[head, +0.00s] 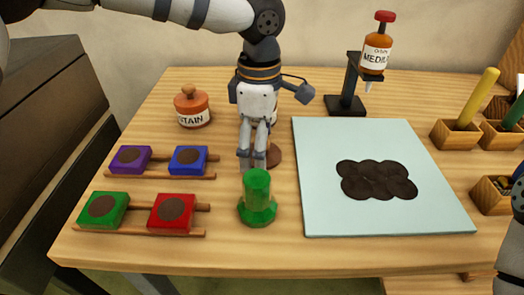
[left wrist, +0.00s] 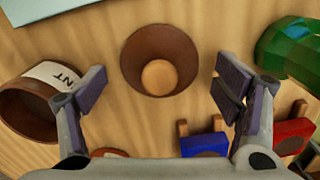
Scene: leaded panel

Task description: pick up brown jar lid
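The brown jar lid (left wrist: 180,52) is a round brown disc with a lighter ball knob, lying on the table. In the head view only part of the lid (head: 274,155) shows beside my left gripper (head: 253,165). The gripper points down over it. In the left wrist view the fingers of my left gripper (left wrist: 158,88) are wide apart, one on each side of the lid, with nothing held. A brown labelled jar (left wrist: 28,112) stands beside it, its top looking dark and open. Part of my right arm shows at the right edge, but its fingers do not.
A green faceted object (head: 257,200) stands close in front of my left gripper. A lidded stain jar (head: 193,112) is at the back left. Several coloured blocks (head: 172,213) lie on wooden rails. A pale board (head: 330,215) with dark discs lies right; a bottle stand (head: 346,103) is behind.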

